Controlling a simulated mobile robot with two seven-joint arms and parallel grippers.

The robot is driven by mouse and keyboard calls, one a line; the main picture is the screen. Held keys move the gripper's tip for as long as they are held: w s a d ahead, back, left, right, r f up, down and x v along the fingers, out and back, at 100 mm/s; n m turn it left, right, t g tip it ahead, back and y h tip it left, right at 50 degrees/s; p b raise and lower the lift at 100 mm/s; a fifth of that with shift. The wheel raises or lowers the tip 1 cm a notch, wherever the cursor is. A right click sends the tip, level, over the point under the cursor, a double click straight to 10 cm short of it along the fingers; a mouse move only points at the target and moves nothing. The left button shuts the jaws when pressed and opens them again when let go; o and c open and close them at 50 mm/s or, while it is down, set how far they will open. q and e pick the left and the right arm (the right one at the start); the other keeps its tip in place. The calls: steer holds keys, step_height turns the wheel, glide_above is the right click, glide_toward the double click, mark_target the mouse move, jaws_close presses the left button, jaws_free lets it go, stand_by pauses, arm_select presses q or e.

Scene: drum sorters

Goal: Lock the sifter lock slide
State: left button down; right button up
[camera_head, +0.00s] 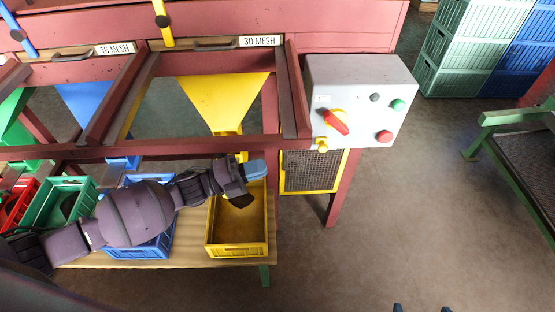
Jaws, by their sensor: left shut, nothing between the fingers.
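My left gripper (256,170) is shut and empty, its blue fingertips pointing right above the yellow crate (237,249), just below the mouth of the yellow funnel (222,100). I cannot tell for sure which part is the lock slide. A small yellow knob (322,145) sits at the top of the yellow-framed mesh panel (311,172), right of the gripper and apart from it. A yellow lever (163,24) and a blue lever (17,28) stand on the red sifter frame at the top. Two small dark tips at the bottom edge may be my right gripper (421,309).
A grey control box (355,88) with a red-and-yellow switch (336,122) hangs right of the frame. Blue, green and red crates stand on the wooden bench (190,252), partly behind my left arm. The floor right of the bench is clear. A green-legged table (480,140) stands at the right.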

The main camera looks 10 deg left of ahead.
arm_select(q)
glide_toward(322, 145)
steer(key=f+x, duration=0.1)
steer(key=x, duration=0.5)
steer(key=shift+d, duration=0.4)
steer(key=x, duration=0.3)
steer(key=b+x, duration=0.1)
steer(key=x, duration=0.1)
steer(key=shift+s+d+f, duration=0.2)
steer(key=shift+s+f, duration=0.15)
steer(key=shift+s, duration=0.05)
arm_select(e)
steer(key=shift+w+a+f, duration=0.1)
steer(key=shift+w+a, duration=0.1)
steer(key=shift+w, duration=0.2)
steer(key=shift+s, duration=0.1)
